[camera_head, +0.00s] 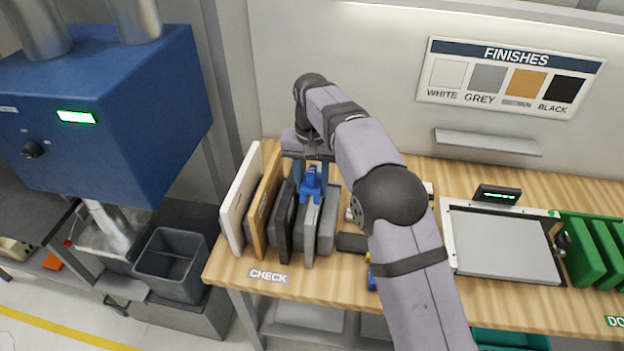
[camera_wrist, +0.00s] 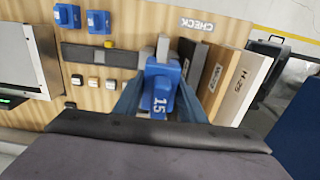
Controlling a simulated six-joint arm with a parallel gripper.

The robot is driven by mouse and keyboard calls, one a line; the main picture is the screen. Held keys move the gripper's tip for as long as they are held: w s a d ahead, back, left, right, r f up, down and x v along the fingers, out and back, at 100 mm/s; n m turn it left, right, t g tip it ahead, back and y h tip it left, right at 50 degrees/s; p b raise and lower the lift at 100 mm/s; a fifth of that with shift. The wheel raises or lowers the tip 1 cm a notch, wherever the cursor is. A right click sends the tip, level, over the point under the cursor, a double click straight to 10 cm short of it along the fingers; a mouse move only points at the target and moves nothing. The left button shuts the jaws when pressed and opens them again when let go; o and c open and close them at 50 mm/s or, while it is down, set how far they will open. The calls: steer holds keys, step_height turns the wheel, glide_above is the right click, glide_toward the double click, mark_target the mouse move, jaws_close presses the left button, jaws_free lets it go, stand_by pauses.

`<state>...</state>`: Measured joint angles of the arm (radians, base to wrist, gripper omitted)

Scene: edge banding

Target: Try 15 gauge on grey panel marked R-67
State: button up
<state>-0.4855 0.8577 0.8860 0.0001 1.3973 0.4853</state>
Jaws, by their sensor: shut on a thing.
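My gripper (camera_head: 309,165) is shut on a blue gauge marked 15 (camera_wrist: 158,90), seen also in the head view (camera_head: 311,186). The gauge is at the top edge of a grey panel (camera_head: 308,236) standing upright in the CHECK row. I cannot tell whether it touches or straddles that edge. A second grey panel (camera_head: 327,232) stands just to its right. No R-67 mark is readable on either grey panel.
White (camera_head: 238,205), wood-coloured (camera_head: 262,207) and black (camera_head: 285,222) panels stand close on the left. Two other blue gauges (camera_wrist: 67,17) (camera_wrist: 98,22) lie on the bench. A framed grey plate (camera_head: 500,243) and green rack (camera_head: 590,250) are right.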

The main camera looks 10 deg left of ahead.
mark_target(312, 207)
steer(key=shift+f+b, duration=0.3)
steer(key=shift+f, duration=2.1)
steer(key=shift+f, duration=0.5)
steer(key=shift+r, duration=0.1)
steer(key=shift+r+p, duration=0.35)
steer(key=shift+r, duration=3.05)
